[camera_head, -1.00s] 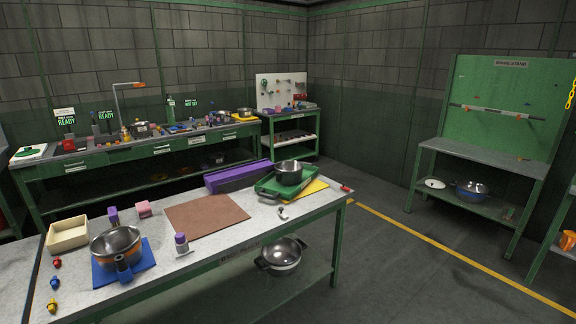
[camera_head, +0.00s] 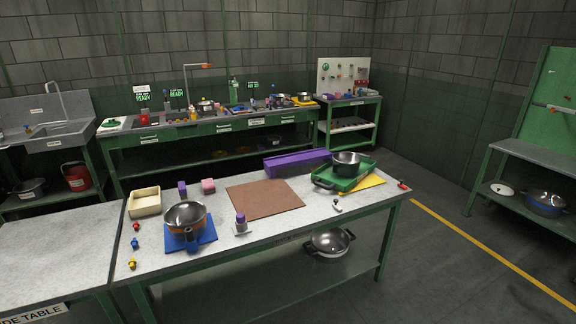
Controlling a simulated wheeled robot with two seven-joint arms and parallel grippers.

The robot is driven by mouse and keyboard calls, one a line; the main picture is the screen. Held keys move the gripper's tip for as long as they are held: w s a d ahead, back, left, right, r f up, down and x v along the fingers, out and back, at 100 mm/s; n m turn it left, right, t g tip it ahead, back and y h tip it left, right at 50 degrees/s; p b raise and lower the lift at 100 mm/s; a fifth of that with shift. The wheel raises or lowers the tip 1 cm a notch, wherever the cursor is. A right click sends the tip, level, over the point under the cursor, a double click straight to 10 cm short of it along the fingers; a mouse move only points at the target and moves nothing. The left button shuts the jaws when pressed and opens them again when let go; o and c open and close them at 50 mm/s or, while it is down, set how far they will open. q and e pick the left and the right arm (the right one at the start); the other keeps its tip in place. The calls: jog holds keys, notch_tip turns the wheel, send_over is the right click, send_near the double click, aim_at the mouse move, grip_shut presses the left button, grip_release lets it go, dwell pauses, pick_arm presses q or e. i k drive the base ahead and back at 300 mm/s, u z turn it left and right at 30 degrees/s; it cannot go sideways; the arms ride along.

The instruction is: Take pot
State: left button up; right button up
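An orange-sided metal pot (camera_head: 186,217) with a dark blue handle sits on a blue mat (camera_head: 206,238) at the left of the near table. A smaller metal pot (camera_head: 346,163) stands on a green tray (camera_head: 352,183) at the table's right end. A two-handled metal pot (camera_head: 330,242) is on the shelf under the table. A blue pot (camera_head: 546,203) is on the low shelf at the right. Neither of my grippers shows in this view.
A side table (camera_head: 50,245) adjoins at left. Open floor with a yellow line (camera_head: 480,252) lies right.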

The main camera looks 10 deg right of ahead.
aim_at(346, 164)
jog(key=u, duration=0.45)
jog(key=i, duration=1.6)
jog(key=z, duration=1.35)
